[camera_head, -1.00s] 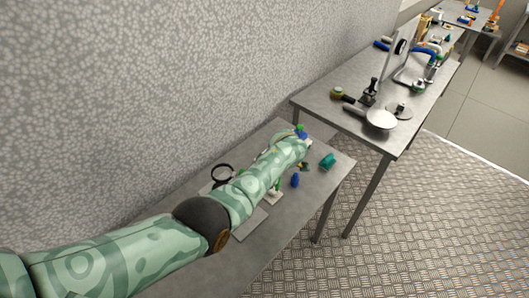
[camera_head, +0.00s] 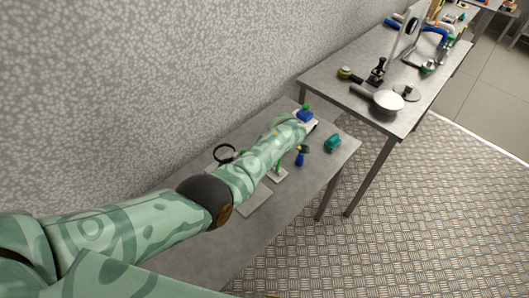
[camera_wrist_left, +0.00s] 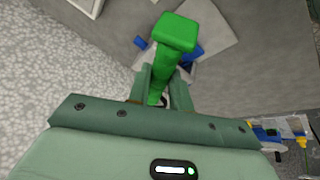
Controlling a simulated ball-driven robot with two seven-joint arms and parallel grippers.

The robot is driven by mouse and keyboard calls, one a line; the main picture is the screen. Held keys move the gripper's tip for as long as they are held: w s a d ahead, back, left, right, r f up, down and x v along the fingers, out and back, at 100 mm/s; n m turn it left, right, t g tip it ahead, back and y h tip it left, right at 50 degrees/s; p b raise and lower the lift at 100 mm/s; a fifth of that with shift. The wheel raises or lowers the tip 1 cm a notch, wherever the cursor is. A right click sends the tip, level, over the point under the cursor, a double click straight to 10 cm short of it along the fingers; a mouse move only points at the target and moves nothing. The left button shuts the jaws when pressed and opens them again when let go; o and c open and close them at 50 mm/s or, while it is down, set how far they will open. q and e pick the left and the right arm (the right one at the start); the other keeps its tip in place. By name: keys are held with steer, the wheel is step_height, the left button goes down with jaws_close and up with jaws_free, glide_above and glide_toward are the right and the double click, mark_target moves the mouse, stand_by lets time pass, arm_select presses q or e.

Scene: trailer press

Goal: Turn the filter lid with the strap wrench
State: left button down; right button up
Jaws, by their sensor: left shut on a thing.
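My left gripper (camera_wrist_left: 165,88) is shut on a bright green handle (camera_wrist_left: 177,32), which stands up between its fingers in the left wrist view. This looks like the strap wrench's handle; its strap is hidden. Blue parts (camera_wrist_left: 194,52) show just behind the handle, with a pale flat plate beyond; I cannot tell whether they are the filter lid. In the head view my left forearm reaches along the near table and hides most of the gripper. My right gripper is not in view.
The near grey table (camera_head: 325,178) also bears a teal piece (camera_head: 333,143), a small blue piece (camera_head: 299,159) and a black ring (camera_head: 225,153) by the wall. A second table (camera_head: 345,67) with a pan-like disc (camera_head: 387,102) stands behind. Open floor lies to the right.

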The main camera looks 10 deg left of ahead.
arm_select(q)
steer(key=s+a+m+t+h+p, duration=0.3)
steer(key=s+a+m+h+p, duration=0.2)
steer(key=s+a+m+p, duration=1)
steer(key=w+d+f+b, duration=0.2)
steer(key=d+f, duration=0.3)
steer(key=shift+w+f+n, duration=0.3)
steer(key=shift+w+n, duration=0.05)
steer(key=shift+n, duration=0.05)
stand_by(0.8)
